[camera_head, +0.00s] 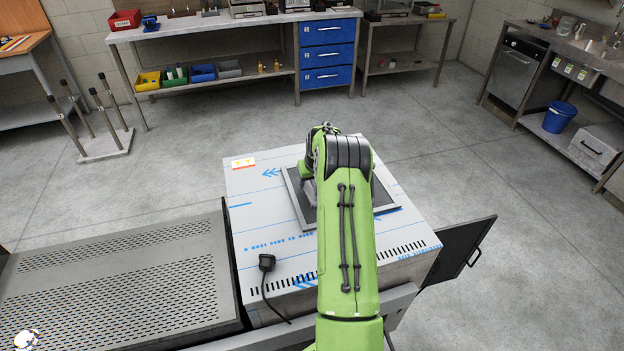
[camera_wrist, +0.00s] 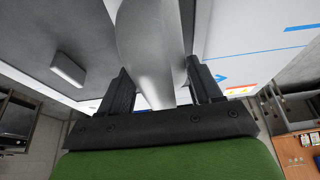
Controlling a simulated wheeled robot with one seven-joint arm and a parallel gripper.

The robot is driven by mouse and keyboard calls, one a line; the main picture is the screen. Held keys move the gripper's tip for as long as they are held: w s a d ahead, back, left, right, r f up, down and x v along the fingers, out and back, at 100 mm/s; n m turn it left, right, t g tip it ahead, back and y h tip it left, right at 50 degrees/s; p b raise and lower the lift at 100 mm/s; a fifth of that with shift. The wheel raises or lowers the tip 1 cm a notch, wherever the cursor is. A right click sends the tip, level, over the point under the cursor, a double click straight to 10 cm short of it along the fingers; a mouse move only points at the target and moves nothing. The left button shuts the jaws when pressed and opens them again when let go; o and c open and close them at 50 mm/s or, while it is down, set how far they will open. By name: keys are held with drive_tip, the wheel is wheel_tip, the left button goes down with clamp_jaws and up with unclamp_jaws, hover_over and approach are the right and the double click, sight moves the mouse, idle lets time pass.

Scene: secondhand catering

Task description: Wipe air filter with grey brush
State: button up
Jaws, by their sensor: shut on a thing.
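The air filter (camera_head: 299,209) is a flat dark grey panel with a lighter frame. It lies on top of the metal appliance, and my arm covers much of it in the head view. In the wrist view a grey panel (camera_wrist: 85,25), apparently the filter, fills the upper left, with a small pale block on it. My gripper (camera_wrist: 160,66) is shut on the grey brush (camera_wrist: 150,35), a smooth rounded grey shape between the two dark fingers. The brush's far end is out of view, so I cannot tell whether it touches the filter.
The appliance top (camera_head: 258,215) is white-grey with blue print. A black plug (camera_head: 267,262) and cord lie on its near left part. A perforated metal panel (camera_head: 120,275) is at left, and an open dark door (camera_head: 465,247) juts out at right. Open floor lies beyond.

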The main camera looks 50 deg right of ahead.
drive_tip(key=shift+f+b, duration=0.7)
drive_tip(key=shift+f, duration=0.1)
drive_tip(key=shift+s+a+b, duration=0.5)
drive_tip(key=shift+s, duration=0.4)
drive_tip(key=shift+s+a+b, duration=0.45)
drive_tip(key=shift+s+b, duration=0.05)
drive_tip(key=shift+s, duration=0.4)
drive_tip(key=shift+w+d+p, duration=0.25)
drive_tip(key=shift+w+d, duration=0.25)
drive_tip(key=shift+w, duration=0.4)
drive_tip(key=shift+w+d+p, duration=0.25)
drive_tip(key=shift+w+d, duration=0.2)
drive_tip(key=shift+w, duration=0.45)
drive_tip(key=shift+r+p, duration=1.65)
drive_tip(key=shift+r, duration=1.35)
drive_tip(key=shift+r+p, duration=0.95)
drive_tip(key=shift+r, duration=0.55)
